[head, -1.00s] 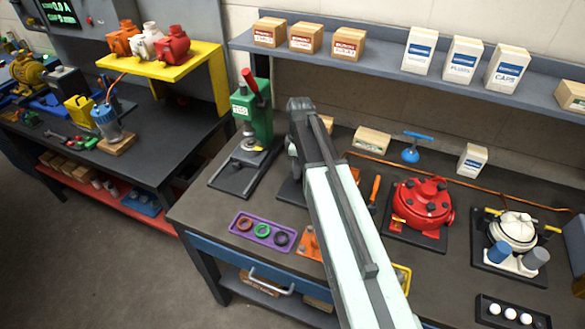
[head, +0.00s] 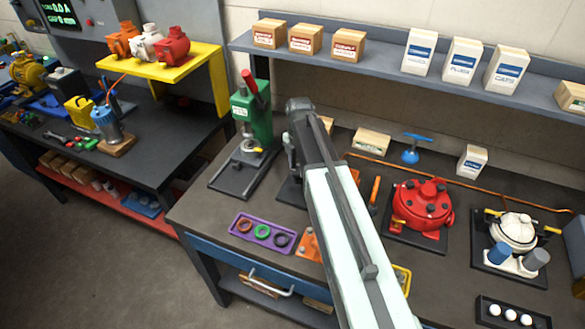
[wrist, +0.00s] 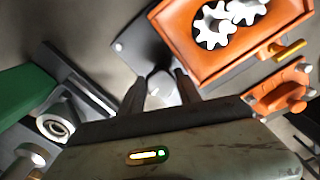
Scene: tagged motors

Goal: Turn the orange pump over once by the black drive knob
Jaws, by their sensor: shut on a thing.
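The orange pump (wrist: 187,53) lies open in the wrist view, with two white toothed gears (wrist: 213,28) meshed in its housing. My gripper (wrist: 162,92) is beside the housing's near left corner. Its two dark fingers are closed around the drive knob (wrist: 160,84), of which a pale, brightly lit part shows between them. The rest of the knob is hidden by the fingers. In the head view my arm covers the gripper, the knob and nearly all of the pump.
An orange cover plate (wrist: 279,92) lies right of the pump; it also shows in the head view (head: 308,244). A green press (head: 251,125) stands left of my arm. A purple tray (head: 262,234) with rings lies in front. A red pump (head: 422,203) stands right.

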